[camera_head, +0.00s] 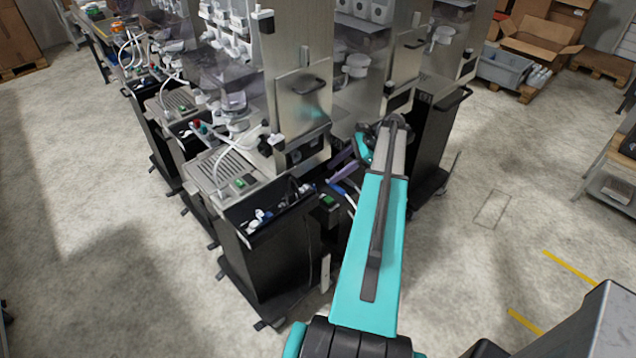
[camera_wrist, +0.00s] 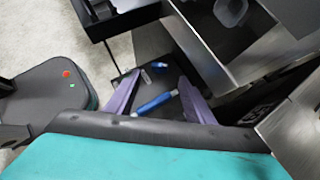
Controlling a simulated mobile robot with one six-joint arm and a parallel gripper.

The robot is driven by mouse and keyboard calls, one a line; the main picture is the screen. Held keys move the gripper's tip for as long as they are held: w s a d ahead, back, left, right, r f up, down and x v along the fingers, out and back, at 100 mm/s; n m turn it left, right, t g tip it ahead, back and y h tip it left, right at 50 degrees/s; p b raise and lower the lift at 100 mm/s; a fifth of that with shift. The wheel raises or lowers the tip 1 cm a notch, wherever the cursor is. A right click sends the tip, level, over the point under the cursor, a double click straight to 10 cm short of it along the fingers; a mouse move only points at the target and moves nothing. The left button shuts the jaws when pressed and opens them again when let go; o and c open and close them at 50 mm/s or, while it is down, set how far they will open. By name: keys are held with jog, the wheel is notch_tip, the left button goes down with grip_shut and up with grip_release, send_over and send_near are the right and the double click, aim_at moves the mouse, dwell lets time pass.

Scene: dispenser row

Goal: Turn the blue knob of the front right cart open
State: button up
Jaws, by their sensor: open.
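My gripper (camera_wrist: 160,78) is open, its two purple fingers spread apart in the wrist view. A long blue part with pale ends (camera_wrist: 153,104) shows between the fingers there, with no visible grip on it. I cannot tell whether it is the blue knob or how far below the fingers it lies. In the head view my gripper (camera_head: 343,173) is low between the nearest cart (camera_head: 265,265) and the cart to its right (camera_head: 430,150), partly behind my arm. A knob on a cart front cannot be made out clearly.
Metal cart panels and a dark edge lie close to the fingers on the right in the wrist view. The nearest cart has a black tray (camera_head: 240,215) with small parts. Open floor (camera_head: 500,150) lies to the right; boxes (camera_head: 540,40) stand at the back right.

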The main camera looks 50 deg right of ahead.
aim_at(315, 186)
jog(key=shift+p+x, duration=1.5)
jog(key=shift+x, duration=3.1)
jog(key=c, duration=1)
jog(key=shift+c, duration=0.2)
jog(key=shift+n+g, duration=0.3)
jog(key=shift+n, duration=0.1)
jog(key=shift+d+n+y, duration=0.1)
jog(key=shift+n+y, duration=0.3)
